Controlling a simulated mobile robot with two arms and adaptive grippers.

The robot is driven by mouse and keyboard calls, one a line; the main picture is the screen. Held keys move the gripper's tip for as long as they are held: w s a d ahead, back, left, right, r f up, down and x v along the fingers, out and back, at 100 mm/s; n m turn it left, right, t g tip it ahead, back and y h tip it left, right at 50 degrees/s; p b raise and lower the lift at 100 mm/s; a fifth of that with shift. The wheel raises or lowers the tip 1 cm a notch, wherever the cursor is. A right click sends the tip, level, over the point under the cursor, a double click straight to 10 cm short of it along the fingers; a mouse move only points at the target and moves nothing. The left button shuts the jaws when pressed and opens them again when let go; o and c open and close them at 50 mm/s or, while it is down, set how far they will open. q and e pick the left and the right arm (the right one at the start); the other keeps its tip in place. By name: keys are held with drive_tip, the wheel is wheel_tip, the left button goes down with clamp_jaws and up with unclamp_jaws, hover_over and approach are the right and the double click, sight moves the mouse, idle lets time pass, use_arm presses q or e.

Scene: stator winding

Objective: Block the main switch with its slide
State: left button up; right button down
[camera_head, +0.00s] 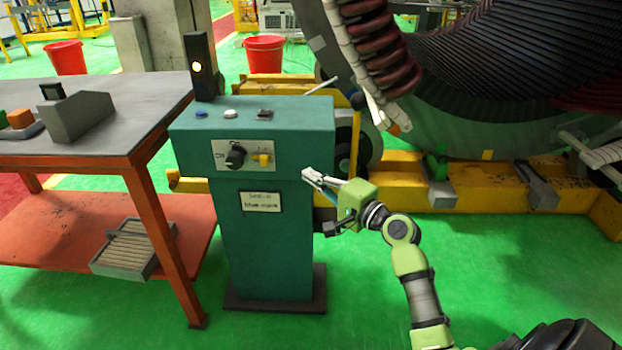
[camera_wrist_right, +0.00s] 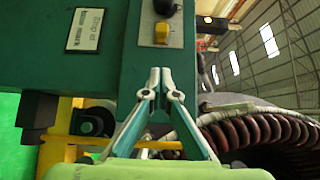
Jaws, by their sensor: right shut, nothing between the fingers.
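The main switch is a black rotary knob (camera_head: 236,155) on a pale plate on the front of the teal control cabinet (camera_head: 265,240). A yellow slide (camera_head: 262,159) sits on the same plate, to the right of the knob. In the right wrist view the yellow slide (camera_wrist_right: 161,33) is above my fingertips, and part of the black knob (camera_wrist_right: 165,7) shows at the top edge. My right gripper (camera_head: 306,174) is shut and empty, in front of the cabinet's right side, below and right of the slide and apart from it. My left gripper is not in view.
A workbench (camera_head: 95,120) stands close on the left. The large stator (camera_head: 480,80) and its yellow base are behind on the right. Green floor is free in front.

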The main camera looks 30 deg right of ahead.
sight(266, 163)
drive_tip(key=w+a, duration=0.1)
drive_tip(key=w, duration=0.1)
drive_tip(key=w+a, duration=0.1)
drive_tip(key=w, duration=0.2)
drive_tip(key=w+a, duration=0.1)
drive_tip(key=w, duration=0.2)
drive_tip(key=shift+w+a+b, duration=0.15)
drive_tip(key=shift+a+b, duration=0.15)
drive_tip(key=shift+a, duration=0.05)
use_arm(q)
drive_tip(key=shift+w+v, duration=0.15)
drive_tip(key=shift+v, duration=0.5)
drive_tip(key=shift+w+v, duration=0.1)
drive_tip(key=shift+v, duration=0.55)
use_arm(e)
drive_tip(key=shift+w+a, duration=0.3)
drive_tip(key=shift+a, duration=0.15)
drive_tip(key=shift+a, duration=0.1)
drive_tip(key=shift+w+a+p, duration=0.5)
drive_tip(key=shift+w+a, duration=0.05)
drive_tip(key=shift+a, duration=0.25)
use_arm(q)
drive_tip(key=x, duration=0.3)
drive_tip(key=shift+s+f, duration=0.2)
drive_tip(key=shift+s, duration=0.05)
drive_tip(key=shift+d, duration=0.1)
